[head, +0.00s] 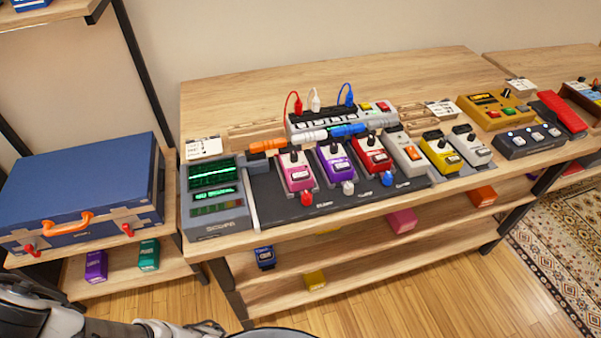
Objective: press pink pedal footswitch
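The pink pedal (295,168) stands on the black pedalboard (345,202) on the wooden table, leftmost in a row of pedals. It has a dark knob near its top and a pale footswitch plate (298,174) with a dark label on its front half. A red plug (306,198) sits just in front of it, and a purple pedal (335,163) stands close on its right. What seems to be my gripper (208,328) shows at the bottom edge, low and well in front of the table, apart from the pedal. Its fingers cannot be made out.
A grey unit with green displays (215,195) stands left of the pedalboard. Orange, white and blue plugs and a power strip (336,122) lie behind the pedals. A blue case (85,190) sits far left. Lower shelves hold several small boxes, one of them pink (402,221).

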